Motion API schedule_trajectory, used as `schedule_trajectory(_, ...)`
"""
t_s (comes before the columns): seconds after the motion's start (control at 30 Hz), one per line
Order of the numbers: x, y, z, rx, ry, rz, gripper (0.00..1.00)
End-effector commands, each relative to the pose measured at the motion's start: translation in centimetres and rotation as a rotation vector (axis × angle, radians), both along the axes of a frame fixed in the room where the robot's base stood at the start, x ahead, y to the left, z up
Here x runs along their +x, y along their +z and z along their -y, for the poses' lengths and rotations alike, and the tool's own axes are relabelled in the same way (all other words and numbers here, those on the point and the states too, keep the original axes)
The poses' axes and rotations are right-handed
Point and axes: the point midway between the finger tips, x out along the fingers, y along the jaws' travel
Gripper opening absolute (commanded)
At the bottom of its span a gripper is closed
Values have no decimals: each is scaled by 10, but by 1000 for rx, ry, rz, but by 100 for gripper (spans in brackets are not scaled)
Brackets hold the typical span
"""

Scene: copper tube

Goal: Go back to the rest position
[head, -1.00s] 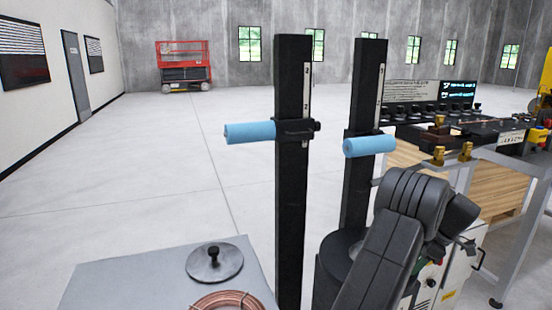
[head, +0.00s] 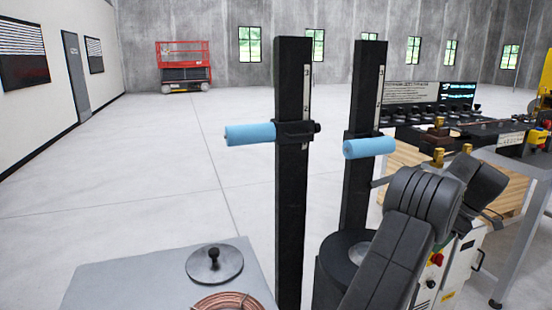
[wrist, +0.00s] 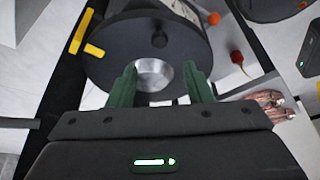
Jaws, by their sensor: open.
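My gripper (wrist: 161,74) is open in the wrist view. Its two green fingers stand apart, with nothing held between them. Beyond the fingers is a dark round body with a shiny silver recess (wrist: 154,75) at its middle. In the head view my dark arm rises at the lower right, and its far end leans right in front of the workbench; the fingers cannot be made out there. A copper tube coil (head: 228,302) lies at the bottom edge of the head view, partly cut off. Coiled copper (wrist: 266,103) also shows at the right of the wrist view.
Two black posts (head: 293,190) with blue rollers (head: 250,134) stand in the middle. A grey table (head: 120,285) with a round knobbed lid (head: 214,264) is at the lower left. A wooden-sided workbench (head: 405,155) stands at the right. The floor at the left is clear.

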Motion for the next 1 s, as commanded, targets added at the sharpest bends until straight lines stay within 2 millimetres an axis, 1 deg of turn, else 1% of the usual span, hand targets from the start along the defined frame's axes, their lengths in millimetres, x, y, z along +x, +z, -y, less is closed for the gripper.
schedule_trajectory(0.03,1,-11,-5,2,1,-2,46)
schedule_trajectory(0.1,4,-24,-9,1,1,-2,46)
schedule_trajectory(0.53,18,-102,-39,0,0,-1,46)
schedule_trajectory(0.7,10,-101,-45,-2,-67,2,46)
schedule_trajectory(1.0,9,-100,-46,-2,-85,2,46)
